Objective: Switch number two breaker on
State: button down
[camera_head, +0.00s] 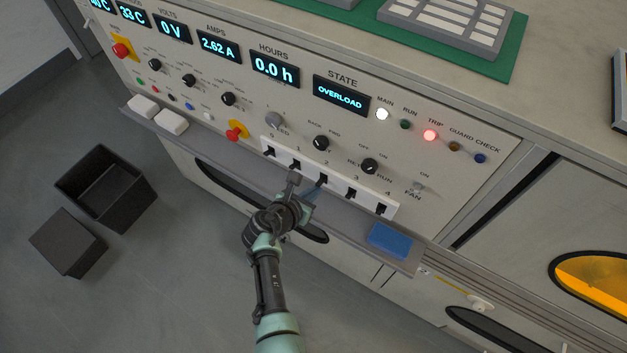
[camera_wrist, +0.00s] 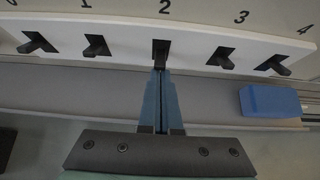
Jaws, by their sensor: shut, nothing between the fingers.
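The white breaker strip (camera_wrist: 125,38) carries several dark toggles numbered 0 to 4. The number two breaker (camera_wrist: 160,52) is in the middle of the strip in the wrist view; it also shows in the head view (camera_head: 323,179). My gripper (camera_wrist: 161,74) is shut and empty, its blue fingers pointing at this breaker. The fingertips are at the lower edge of its dark lever; I cannot tell whether they touch it. The lever's position is partly hidden by the fingertips. In the head view my gripper (camera_head: 319,185) is just below the strip.
The number one (camera_wrist: 96,45) and number three (camera_wrist: 220,57) toggles flank it closely. A blue block (camera_wrist: 269,101) lies on the ledge at right. The state display (camera_head: 340,95) reads OVERLOAD, and the red TRIP lamp (camera_head: 429,135) is lit. Dark bins (camera_head: 105,187) stand on the floor at left.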

jog(key=shift+r+g, duration=0.1)
jog(key=shift+g, duration=0.2)
jog(key=shift+r, duration=0.15)
jog(key=shift+w+r+p, duration=0.1)
jog(key=shift+r+p, duration=0.6)
jog(key=shift+p, duration=0.3)
jog(key=shift+r, duration=0.15)
